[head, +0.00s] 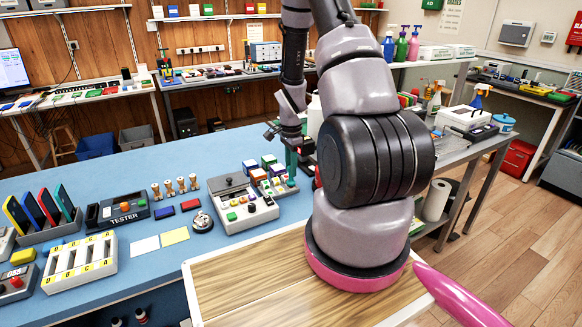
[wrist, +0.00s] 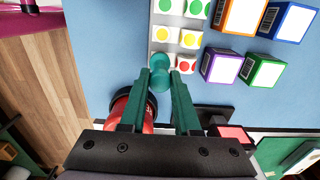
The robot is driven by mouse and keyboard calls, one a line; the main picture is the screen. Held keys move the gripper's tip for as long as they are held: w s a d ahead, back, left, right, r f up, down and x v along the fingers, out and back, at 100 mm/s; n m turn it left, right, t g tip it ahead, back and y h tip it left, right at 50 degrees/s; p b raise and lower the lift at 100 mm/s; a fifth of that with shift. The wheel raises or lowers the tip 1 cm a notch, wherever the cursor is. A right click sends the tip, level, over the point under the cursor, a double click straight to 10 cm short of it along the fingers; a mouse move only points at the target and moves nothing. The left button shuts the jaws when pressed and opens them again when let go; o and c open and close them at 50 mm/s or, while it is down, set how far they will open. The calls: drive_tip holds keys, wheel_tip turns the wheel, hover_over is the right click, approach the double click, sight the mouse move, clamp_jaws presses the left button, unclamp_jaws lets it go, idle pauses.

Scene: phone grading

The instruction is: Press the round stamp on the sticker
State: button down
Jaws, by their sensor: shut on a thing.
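My gripper (wrist: 161,76) has its green fingers shut on a teal, round-topped piece, which looks like the round stamp (wrist: 160,57). In the head view my gripper (head: 291,163) is over the far right part of the blue table, beside the coloured boxes. The stamp's lower end is not clearly visible. White pieces with green, yellow and red dots (wrist: 191,39) lie just beyond the fingertips. Boxes with white labelled faces (wrist: 265,72) stand to their right. I cannot tell which of these is the sticker.
A red round item with a black rim (wrist: 121,107) is close to the left finger. A dark pad with a reddish top (wrist: 232,132) lies right of the fingers. A grey button console (head: 243,204) stands nearby on the blue table (head: 190,265).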

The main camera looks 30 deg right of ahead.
drive_tip(key=shift+f, duration=0.5)
idle(1.1)
drive_tip(key=shift+r, duration=3.55)
